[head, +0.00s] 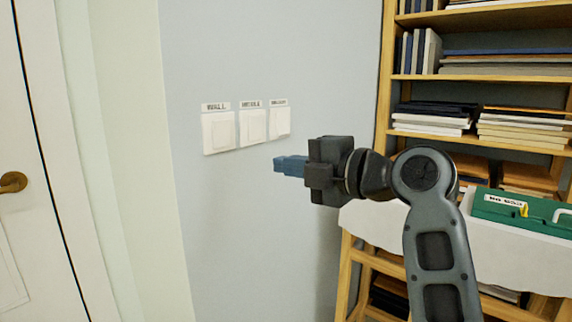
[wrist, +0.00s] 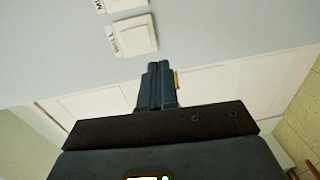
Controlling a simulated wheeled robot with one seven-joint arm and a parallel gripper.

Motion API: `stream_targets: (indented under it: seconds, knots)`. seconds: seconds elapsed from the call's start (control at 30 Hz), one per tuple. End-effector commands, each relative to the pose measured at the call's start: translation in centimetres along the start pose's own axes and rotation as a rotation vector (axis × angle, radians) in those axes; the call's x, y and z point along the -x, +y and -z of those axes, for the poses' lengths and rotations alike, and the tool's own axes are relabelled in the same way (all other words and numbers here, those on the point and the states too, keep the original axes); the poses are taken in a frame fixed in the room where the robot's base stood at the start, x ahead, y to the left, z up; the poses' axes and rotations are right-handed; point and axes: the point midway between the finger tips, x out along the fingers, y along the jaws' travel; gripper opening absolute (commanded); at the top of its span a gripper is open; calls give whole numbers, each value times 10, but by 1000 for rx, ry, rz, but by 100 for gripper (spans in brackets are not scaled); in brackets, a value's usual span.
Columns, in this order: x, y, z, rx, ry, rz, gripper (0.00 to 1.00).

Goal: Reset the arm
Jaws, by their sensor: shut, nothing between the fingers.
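My gripper (head: 279,165) is at the end of my raised arm, in front of the grey wall. Its blue fingers are together and hold nothing; they also show in the wrist view (wrist: 159,84). In the head view the fingers point left, just below and right of a row of three white wall switches. These are the left switch (head: 219,132), the middle switch (head: 253,126) and the right switch (head: 280,123), each with a small label above. The fingers look apart from the switches. In the wrist view one switch (wrist: 133,36) lies beyond the fingertips.
A wooden shelf (head: 480,77) with books and paper stacks stands at the right. A green labelled case (head: 522,211) rests on a white-topped surface (head: 480,240) behind my arm. A white door (head: 25,235) with a brass handle (head: 12,182) is at the left. The wall below the switches is clear.

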Motion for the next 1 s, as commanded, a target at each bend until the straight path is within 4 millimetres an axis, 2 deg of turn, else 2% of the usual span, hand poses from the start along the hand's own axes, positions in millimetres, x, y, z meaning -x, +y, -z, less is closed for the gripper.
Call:
stream_targets:
  seconds: [0.13,0.23,0.37,0.47,0.7,0.9,1.0]
  knots:
    - [1,-5,-1,-12,-6,2,0]
    - [5,-26,-4,-68,-38,11,0]
    - [21,-77,-9,-212,-124,22,0]
    - [41,-123,-10,-347,-208,23,0]
    - [102,-219,1,-633,-403,-8,0]
    - [164,-281,26,-837,-551,-65,0]
    - [197,-304,42,-926,-617,-101,0]
